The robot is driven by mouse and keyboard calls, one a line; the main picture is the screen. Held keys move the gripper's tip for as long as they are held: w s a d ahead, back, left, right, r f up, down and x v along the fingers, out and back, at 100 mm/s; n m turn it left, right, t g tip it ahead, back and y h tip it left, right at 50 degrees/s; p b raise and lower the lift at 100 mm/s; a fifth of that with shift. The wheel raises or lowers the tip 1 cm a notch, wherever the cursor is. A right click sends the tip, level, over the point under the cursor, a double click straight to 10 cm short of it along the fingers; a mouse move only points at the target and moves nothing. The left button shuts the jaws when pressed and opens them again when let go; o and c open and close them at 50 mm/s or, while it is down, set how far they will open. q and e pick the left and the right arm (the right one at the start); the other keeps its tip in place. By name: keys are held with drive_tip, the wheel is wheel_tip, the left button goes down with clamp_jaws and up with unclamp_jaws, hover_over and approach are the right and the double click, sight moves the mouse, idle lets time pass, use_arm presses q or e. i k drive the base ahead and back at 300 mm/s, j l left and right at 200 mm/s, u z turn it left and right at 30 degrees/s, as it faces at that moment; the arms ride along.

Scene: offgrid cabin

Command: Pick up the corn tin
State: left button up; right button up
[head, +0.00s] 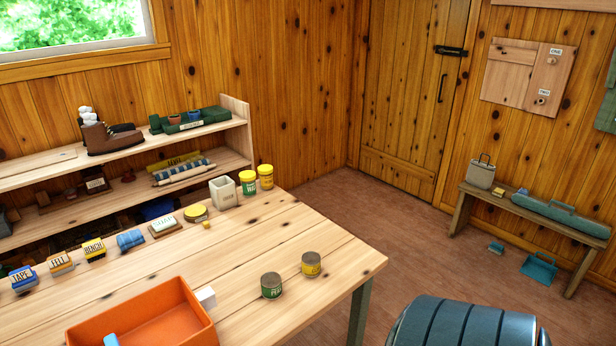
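A small tin with a yellow label (311,264) stands upright on the light wooden table (330,225), near its right corner. It looks like the corn tin, but its lettering is too small to read surely. A similar tin with a green label (271,286) stands upright just to its left and nearer to me, apart from it. Neither of my grippers shows in the head view.
An orange tray (190,296) sits at the table's front left, with a small white block (206,297) beside it. Labelled boxes and yellow-lidded jars (248,183) line the back. A dark ribbed rounded object (460,322) stands right of the table.

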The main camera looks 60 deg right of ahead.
sight(311, 261)
drive_tip(key=z, duration=1.8)
